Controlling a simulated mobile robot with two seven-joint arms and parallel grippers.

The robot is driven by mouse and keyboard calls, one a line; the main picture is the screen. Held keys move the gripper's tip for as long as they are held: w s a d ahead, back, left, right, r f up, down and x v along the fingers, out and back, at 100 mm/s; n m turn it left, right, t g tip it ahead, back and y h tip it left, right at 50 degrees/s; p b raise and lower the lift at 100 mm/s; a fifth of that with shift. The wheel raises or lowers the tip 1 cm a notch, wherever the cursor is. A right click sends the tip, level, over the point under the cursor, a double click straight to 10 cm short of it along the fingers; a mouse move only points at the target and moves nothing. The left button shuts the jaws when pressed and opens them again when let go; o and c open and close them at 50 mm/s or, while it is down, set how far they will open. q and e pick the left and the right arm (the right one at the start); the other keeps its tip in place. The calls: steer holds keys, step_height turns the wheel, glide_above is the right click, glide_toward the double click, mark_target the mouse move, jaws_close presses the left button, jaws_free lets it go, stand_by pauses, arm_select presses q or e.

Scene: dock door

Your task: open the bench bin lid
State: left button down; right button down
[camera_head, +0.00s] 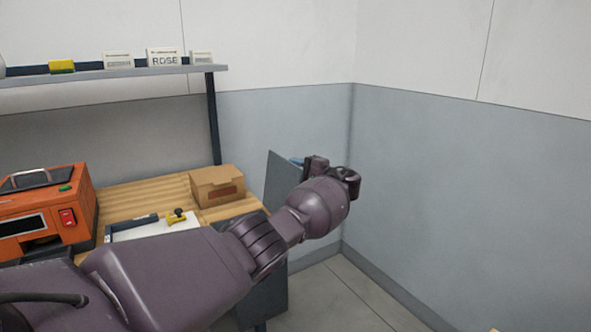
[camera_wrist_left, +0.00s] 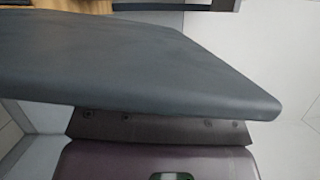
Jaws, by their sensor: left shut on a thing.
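The bench bin lid (camera_head: 281,182) is a flat dark grey panel standing steeply tilted up at the right end of the bench. Its broad face fills much of the left wrist view (camera_wrist_left: 130,60). The dark grey bin body (camera_head: 270,300) shows below, partly hidden by my arm. My left gripper (camera_head: 312,165) is at the lid's upper right edge, shut on the lid, near a small blue part (camera_head: 296,161). Its fingertips are hard to make out in the head view and hidden behind the lid in the wrist view. My right gripper is not in view.
The wooden bench (camera_head: 140,195) holds an orange machine (camera_head: 45,212), a cardboard box (camera_head: 217,186) and a white board with a yellow clamp (camera_head: 177,217). A shelf (camera_head: 110,74) hangs above.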

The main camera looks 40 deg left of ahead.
arm_select(q)
steer(key=c, duration=0.9)
jaws_free()
steer(key=shift+c, duration=0.2)
steer(key=shift+d, duration=0.1)
steer(key=d, duration=1)
steer(key=shift+d+f, duration=0.35)
